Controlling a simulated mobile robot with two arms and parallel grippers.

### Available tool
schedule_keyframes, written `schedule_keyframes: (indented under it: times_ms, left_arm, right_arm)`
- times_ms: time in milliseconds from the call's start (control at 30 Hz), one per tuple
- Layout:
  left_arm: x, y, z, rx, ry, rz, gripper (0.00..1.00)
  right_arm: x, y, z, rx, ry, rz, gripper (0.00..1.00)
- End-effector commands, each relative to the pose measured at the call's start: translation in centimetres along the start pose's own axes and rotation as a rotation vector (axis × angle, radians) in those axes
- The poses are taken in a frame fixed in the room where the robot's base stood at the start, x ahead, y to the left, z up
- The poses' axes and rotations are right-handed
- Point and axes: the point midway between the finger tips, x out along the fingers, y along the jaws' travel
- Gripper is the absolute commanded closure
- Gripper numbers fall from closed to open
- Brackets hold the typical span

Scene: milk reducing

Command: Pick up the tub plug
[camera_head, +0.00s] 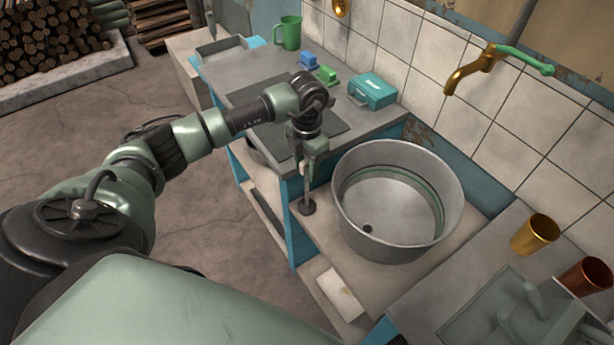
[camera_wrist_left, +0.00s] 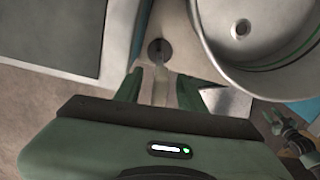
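The tub plug (camera_head: 308,207) is a dark round disc with a thin upright stem. It is on the pale ledge just left of the metal tub (camera_head: 350,220); I cannot tell whether it touches the ledge. My left gripper (camera_head: 312,165) points down over it. In the left wrist view the plug's disc (camera_wrist_left: 160,48) lies beyond the fingertips, and its pale stem stands between the two green fingers (camera_wrist_left: 160,88). Gaps show on both sides of the stem, so the gripper looks open around it. Part of my right gripper (camera_wrist_left: 280,125) seems to show at the wrist view's right edge, its fingers unclear.
The tub stands close to the gripper's right, with a dark drain hole (camera_head: 368,229) in its floor. A grey counter (camera_head: 235,65) is at the left, holding a green mug (camera_head: 289,33) and a teal box (camera_head: 372,91). Gold (camera_head: 535,234) and copper (camera_head: 583,277) cups stand at right.

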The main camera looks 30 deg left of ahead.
Motion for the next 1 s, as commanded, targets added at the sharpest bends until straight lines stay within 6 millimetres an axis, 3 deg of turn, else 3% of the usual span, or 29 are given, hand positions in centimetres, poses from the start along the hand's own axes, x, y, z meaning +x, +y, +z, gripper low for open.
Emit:
schedule_keyframes:
  times_ms: [100, 333, 467, 500, 1000]
  left_arm:
    - [0.93, 0.00, -0.06, 0.000, 0.001, 0.000, 0.60]
    - [1.06, 0.01, -0.02, 0.000, 0.000, 0.000, 0.60]
    - [1.04, 0.01, -0.02, 0.000, -0.001, 0.000, 0.96]
    - [1.03, 0.01, -0.02, 0.000, -0.001, 0.000, 1.00]
    - [1.01, -0.01, -0.01, 0.000, -0.001, -0.001, 1.00]
  right_arm:
    - [-0.21, 0.04, -0.76, 0.000, 0.011, 0.000, 0.61]
    - [-0.14, -0.15, -1.03, 0.000, 0.015, -0.002, 0.61]
    - [-0.14, -0.25, -1.02, 0.000, 0.015, -0.003, 0.61]
    - [-0.14, -0.27, -1.01, 0.000, 0.015, -0.003, 0.61]
    - [-0.15, -0.29, -0.64, 0.000, 0.009, -0.003, 0.61]
